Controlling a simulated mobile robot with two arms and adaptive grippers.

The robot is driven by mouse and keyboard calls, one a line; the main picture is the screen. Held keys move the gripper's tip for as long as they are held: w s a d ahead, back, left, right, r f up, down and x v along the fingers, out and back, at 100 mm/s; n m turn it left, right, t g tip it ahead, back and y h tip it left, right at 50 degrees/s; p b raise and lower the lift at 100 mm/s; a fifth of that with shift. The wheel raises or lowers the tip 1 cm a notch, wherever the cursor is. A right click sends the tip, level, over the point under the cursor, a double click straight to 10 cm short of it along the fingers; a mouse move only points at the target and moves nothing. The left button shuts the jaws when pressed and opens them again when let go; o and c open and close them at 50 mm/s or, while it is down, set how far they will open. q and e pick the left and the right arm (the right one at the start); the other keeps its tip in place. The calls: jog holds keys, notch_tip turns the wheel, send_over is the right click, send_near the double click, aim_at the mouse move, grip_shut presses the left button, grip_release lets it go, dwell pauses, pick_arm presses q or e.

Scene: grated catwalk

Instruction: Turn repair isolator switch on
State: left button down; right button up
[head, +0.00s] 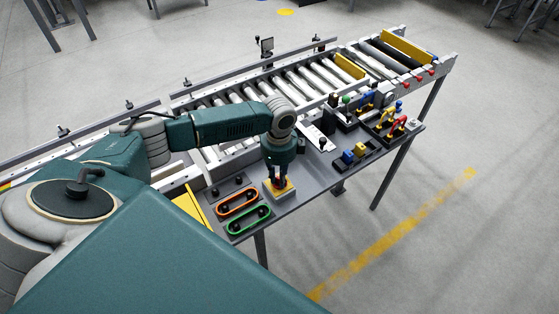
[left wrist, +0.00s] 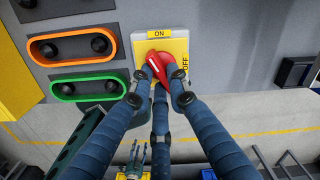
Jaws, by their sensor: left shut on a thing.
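The repair isolator switch is a yellow plate (left wrist: 178,46) with a red rotary handle (left wrist: 158,66), "ON" marked at its top edge and "OFF" along its right side in the left wrist view. The handle lies tilted, its upper end leaning left of upright, nearer the ON side than the OFF side. My left gripper (left wrist: 160,76) is shut on the red handle, its fingers hiding part of it. In the head view the yellow plate (head: 282,193) sits on the grey panel under my left gripper (head: 276,180).
An orange-ringed control (head: 237,202) and a green-ringed one (head: 248,220) sit left of the switch. Blue and yellow blocks (head: 354,153) and a tool tray (head: 391,127) lie to the right. A roller conveyor (head: 300,83) runs behind. Open floor lies beyond the panel's front edge.

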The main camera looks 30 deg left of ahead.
aim_at(278, 179)
pick_arm(q)
jog(key=m, duration=0.2)
jog(key=shift+r+m+p, duration=0.1)
jog(key=shift+m+p, duration=0.2)
jog(key=shift+m, duration=0.1)
jog(key=shift+a+m, duration=0.1)
jog(key=shift+m, duration=1.1)
jog(key=c, duration=1.7)
grip_release()
jog(key=shift+o, duration=0.2)
jog(key=shift+r, duration=0.1)
notch_tip(278, 179, up, 12)
jog(key=shift+s+f, duration=0.1)
jog(key=shift+f, duration=0.1)
